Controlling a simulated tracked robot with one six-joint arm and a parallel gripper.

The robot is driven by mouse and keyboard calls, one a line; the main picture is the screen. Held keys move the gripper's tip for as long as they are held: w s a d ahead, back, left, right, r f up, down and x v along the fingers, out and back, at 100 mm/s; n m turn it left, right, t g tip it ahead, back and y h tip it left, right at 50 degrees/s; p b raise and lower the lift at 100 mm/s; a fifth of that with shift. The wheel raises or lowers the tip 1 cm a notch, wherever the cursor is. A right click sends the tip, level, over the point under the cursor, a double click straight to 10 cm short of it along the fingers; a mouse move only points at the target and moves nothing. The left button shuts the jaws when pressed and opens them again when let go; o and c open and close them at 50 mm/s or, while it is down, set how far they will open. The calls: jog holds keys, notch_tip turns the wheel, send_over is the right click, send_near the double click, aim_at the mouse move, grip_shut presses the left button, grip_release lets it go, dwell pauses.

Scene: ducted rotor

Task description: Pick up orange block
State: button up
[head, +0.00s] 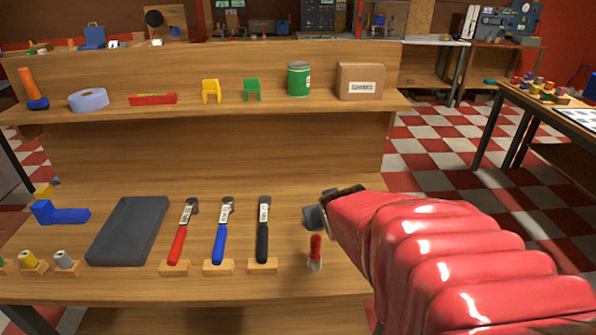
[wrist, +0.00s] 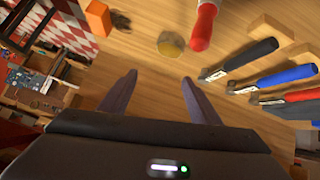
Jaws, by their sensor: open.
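The orange block (wrist: 97,18) shows at the top left of the wrist view, on the wooden surface near its edge. I cannot make it out in the head view, where my red arm covers the right part of the lower shelf. My gripper (wrist: 158,80) is open, with two dark fingers apart and nothing between them. The block lies beyond the left fingertip, apart from it. In the head view only part of my dark gripper (head: 318,212) shows, above the lower shelf.
A red-handled item (head: 316,247) stands on the lower shelf (head: 200,288) close to my gripper. A round yellowish piece (wrist: 170,44) lies near it in the wrist view.

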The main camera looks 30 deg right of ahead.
jog(key=s+d+f+t, duration=0.1)
jog(key=s+d+f, duration=0.1)
jog(key=d, duration=0.4)
jog(key=s+d+f+m+t+h, duration=0.1)
jog(key=s+d+f, duration=0.2)
jog(key=d+f, duration=0.2)
jog(key=s+d+f+m+t, duration=0.1)
jog(key=s+d+f, duration=0.1)
jog(key=d, duration=0.5)
jog(key=shift+s+d+f+t+h, duration=0.15)
jog(key=shift+d+f+h, duration=0.05)
jog(key=shift+f, duration=0.15)
jog(key=shift+s+d+f+t+h, duration=0.1)
jog(key=shift+d+f+t+h, duration=0.1)
jog(key=shift+f, duration=0.15)
jog(key=shift+s+d+f+m, duration=0.1)
jog(key=shift+s+m, duration=0.15)
jog(key=shift+m, duration=0.05)
jog(key=shift+w, duration=0.1)
jog(key=shift+x, duration=4.25)
jog(key=shift+w, duration=0.1)
jog(key=shift+x, duration=2.55)
